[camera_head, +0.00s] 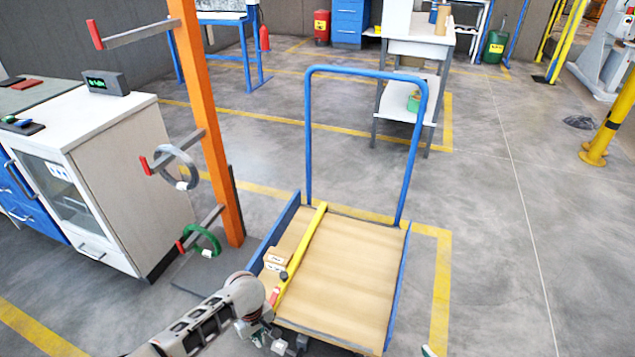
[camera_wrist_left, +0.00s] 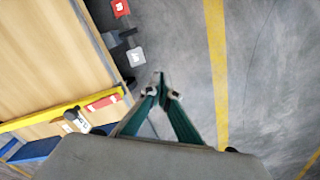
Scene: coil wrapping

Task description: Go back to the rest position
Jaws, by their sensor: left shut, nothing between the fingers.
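My left gripper (camera_head: 279,346) hangs at the front left corner of the flat cart, partly hidden by its own wrist. In the left wrist view its two dark green fingers (camera_wrist_left: 160,92) meet at the tips with nothing between them. A grey coil (camera_head: 191,162) hangs on the middle arm of the orange post (camera_head: 208,110). A green coil (camera_head: 215,237) hangs on the lower arm. Both are apart from my gripper. My right gripper does not show clearly anywhere.
The cart (camera_head: 345,270) has a blue handle and a wooden deck. A yellow bar (camera_head: 304,245) and small labelled boxes (camera_head: 276,259) lie along its left side. A white cabinet (camera_head: 110,130) stands left. A white shelf table (camera_head: 418,50) stands behind.

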